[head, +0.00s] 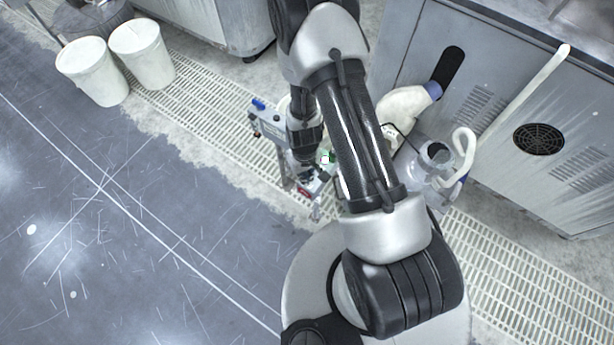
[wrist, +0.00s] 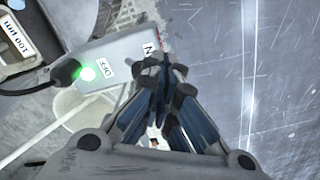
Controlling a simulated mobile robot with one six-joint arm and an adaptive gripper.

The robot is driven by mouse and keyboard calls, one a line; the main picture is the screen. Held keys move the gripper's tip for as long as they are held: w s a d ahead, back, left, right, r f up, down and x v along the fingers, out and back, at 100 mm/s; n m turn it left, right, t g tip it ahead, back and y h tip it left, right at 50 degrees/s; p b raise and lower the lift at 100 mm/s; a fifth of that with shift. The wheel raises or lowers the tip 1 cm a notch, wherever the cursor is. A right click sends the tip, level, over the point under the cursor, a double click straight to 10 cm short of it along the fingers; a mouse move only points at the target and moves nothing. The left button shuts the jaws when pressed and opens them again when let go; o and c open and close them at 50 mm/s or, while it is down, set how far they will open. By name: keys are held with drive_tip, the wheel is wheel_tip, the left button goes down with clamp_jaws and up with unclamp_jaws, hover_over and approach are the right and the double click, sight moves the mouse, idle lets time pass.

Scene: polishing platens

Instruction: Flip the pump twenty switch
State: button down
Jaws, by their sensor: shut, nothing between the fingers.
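In the wrist view a grey switch box (wrist: 118,58) carries a white OFF label (wrist: 106,68) and a second label, partly covered, ending in N. A green light (wrist: 88,73) glows at its left side, by a black cable end. My gripper (wrist: 163,62) is shut and empty, its fingertips in front of the box's right end by the N label. Contact cannot be told. The switch lever is not clearly seen and may be behind the fingers. No pump twenty name can be read. In the head view my arm hides most of the box.
A 100 µm label (wrist: 16,38) is on equipment at the left of the wrist view. In the head view, white buckets (head: 141,55) stand upper left, a clear jug (head: 428,160) and grey cabinet (head: 490,95) right. The dark floor (head: 150,220) at left is open.

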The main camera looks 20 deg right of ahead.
drive_tip(key=shift+f, duration=0.5)
drive_tip(key=shift+r, duration=0.1)
wheel_tip(320, 180, up, 7)
drive_tip(key=p, duration=0.6)
idle(0.4)
idle(0.4)
wheel_tip(320, 180, up, 29)
drive_tip(key=w+t, duration=0.2)
drive_tip(key=s+r+m+t, duration=0.1)
drive_tip(key=s+r+t, duration=0.1)
drive_tip(key=s+r, duration=1.3)
drive_tip(key=shift+s+r+t, duration=0.3)
drive_tip(key=shift+s+r, duration=0.1)
drive_tip(key=shift+s, duration=0.65)
